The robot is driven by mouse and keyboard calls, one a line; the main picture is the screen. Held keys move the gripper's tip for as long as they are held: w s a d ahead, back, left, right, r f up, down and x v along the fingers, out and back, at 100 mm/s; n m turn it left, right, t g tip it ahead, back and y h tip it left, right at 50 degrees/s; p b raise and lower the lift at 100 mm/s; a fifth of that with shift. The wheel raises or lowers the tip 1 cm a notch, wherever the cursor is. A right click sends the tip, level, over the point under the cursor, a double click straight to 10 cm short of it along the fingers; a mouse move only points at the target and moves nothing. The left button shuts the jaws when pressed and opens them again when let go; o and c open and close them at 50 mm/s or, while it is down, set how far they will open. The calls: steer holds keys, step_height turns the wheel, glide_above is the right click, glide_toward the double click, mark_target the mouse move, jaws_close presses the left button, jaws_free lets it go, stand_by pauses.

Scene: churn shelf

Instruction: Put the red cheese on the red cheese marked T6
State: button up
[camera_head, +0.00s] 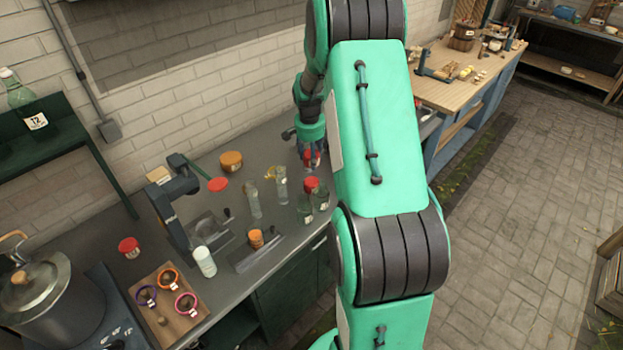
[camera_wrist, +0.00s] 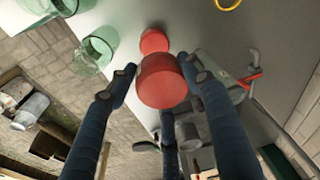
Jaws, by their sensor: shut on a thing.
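My gripper (camera_head: 312,158) is at the far side of the counter, partly hidden behind my arm. In the wrist view its fingers (camera_wrist: 160,88) are around a red cheese (camera_wrist: 162,80), shut on it. That cheese shows only as a bit of red in the head view. Another red cheese (camera_head: 311,184) sits on the counter close to my gripper, beside glass jars; it also shows in the wrist view (camera_wrist: 154,41), just beyond the held one. I cannot tell the gap between them. No T6 mark is readable.
Glass jars (camera_head: 305,206) stand next to the red cheese, and clear glass cylinders (camera_head: 254,200) stand to its left. Other red round things (camera_head: 218,184) and (camera_head: 129,247) are further left, with an orange-brown round (camera_head: 231,161) behind. A wooden tray (camera_head: 190,318) is at the front left.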

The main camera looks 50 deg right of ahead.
glide_above(312, 181)
steer(key=shift+a+f, duration=0.2)
steer(key=shift+f, duration=2.55)
steer(key=shift+s, duration=0.1)
steer(key=shift+f+b, duration=0.4)
steer(key=shift+f, duration=1.45)
steer(key=shift+f, duration=0.2)
steer(key=o, duration=1.3)
steer(key=shift+r, duration=0.15)
steer(key=r, duration=0.4)
steer(key=a+r, duration=0.1)
steer(key=r, duration=0.3)
steer(key=r+p, duration=0.1)
steer(key=r, duration=0.3)
steer(key=shift+s+a, duration=0.25)
steer(key=shift+s, duration=0.15)
